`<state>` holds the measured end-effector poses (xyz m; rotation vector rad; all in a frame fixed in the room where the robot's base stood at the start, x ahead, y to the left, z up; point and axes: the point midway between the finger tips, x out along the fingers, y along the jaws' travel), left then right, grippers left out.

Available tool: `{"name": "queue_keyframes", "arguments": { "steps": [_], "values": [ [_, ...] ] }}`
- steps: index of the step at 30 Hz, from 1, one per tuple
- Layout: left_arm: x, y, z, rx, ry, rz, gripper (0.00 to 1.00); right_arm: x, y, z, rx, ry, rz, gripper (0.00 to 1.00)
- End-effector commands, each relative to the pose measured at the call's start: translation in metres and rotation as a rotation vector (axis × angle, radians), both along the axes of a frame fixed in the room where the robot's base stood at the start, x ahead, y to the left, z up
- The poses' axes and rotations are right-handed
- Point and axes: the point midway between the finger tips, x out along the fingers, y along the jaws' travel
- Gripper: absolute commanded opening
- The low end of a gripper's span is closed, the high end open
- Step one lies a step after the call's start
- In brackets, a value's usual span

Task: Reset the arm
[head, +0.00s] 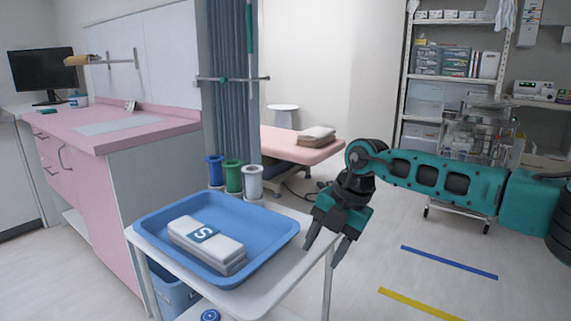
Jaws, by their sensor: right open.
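My right arm reaches in from the right side of the head view, with its elbow bent. My right gripper (325,247) points down, open and empty, beside the right edge of the white cart (291,272). Its fingers are spread apart, to the right of the blue tray (279,240). The tray holds a white package marked with an S (222,252), lying flat. My left arm and gripper are not in view.
A blue, a green and a white cup-like holder (233,178) stand behind the tray. A pink counter (75,130) is at left. A pink bed (285,148) and a shelf rack (403,85) stand behind. The floor at front right, with blue and yellow strips, is clear.

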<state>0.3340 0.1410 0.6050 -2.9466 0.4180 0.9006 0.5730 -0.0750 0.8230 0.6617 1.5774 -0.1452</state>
Motion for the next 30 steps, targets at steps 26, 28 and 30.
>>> {"name": "queue_keyframes", "arguments": {
  "steps": [26, 28, 30],
  "values": [
    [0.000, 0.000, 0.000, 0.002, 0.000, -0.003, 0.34, -0.123, 0.165, 0.005, 1.637, 0.175, -0.584, 0.53],
    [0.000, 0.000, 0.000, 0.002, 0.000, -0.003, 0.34, -0.117, 0.144, -0.007, 1.672, 0.168, -0.754, 0.53],
    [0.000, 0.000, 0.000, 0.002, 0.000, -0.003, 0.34, -0.113, 0.121, -0.024, 1.682, 0.163, -0.930, 0.53]
  ]
}}
